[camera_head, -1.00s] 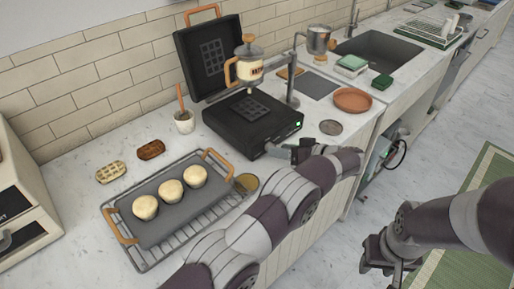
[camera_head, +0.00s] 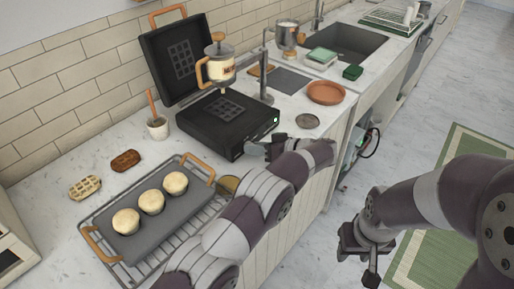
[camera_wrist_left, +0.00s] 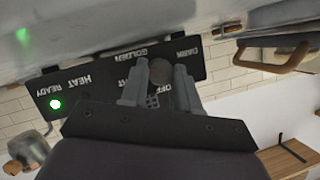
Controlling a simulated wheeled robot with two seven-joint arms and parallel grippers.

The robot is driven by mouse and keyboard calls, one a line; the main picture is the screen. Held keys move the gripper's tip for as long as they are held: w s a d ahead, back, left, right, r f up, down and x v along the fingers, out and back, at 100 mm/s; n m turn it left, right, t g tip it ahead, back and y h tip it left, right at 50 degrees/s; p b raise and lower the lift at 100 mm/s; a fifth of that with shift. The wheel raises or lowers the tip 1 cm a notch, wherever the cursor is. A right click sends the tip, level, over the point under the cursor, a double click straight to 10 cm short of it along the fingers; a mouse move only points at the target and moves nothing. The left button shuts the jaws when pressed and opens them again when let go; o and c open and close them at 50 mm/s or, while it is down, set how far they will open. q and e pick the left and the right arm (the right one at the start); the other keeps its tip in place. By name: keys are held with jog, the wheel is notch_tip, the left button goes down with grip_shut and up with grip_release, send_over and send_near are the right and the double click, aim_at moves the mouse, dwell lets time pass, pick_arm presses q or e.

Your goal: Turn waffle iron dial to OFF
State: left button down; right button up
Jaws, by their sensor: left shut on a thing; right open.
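The black waffle iron (camera_head: 200,120) stands open on the counter, its lid (camera_head: 183,60) raised against the tiled wall. A green light glows on its front. The green light (camera_wrist_left: 55,104) is by READY. The round dial (camera_wrist_left: 160,70) sits between the fingers of my left gripper (camera_wrist_left: 159,88), which is shut on it. Its pointer is not clear. In the head view my left gripper (camera_head: 256,149) is at the iron's front. My right gripper (camera_head: 364,250) is open and empty above the floor.
A French press (camera_head: 219,70) stands at the iron. A tray (camera_head: 135,246) with several pale rounds lies on a wire rack at the left, below my left arm. The floor right of the counter is open.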

pick_arm(q)
jog(key=shift+s+r+n+t+h+p, duration=0.15)
jog(key=shift+n+t+h+p, duration=0.35)
jog(key=shift+n, duration=0.4)
jog(key=shift+a+n+t+h, duration=0.15)
jog(key=shift+n+t+h, duration=0.5)
jog(key=shift+n, duration=0.65)
jog(key=shift+t, duration=0.25)
jog(key=c, duration=0.8)
grip_release()
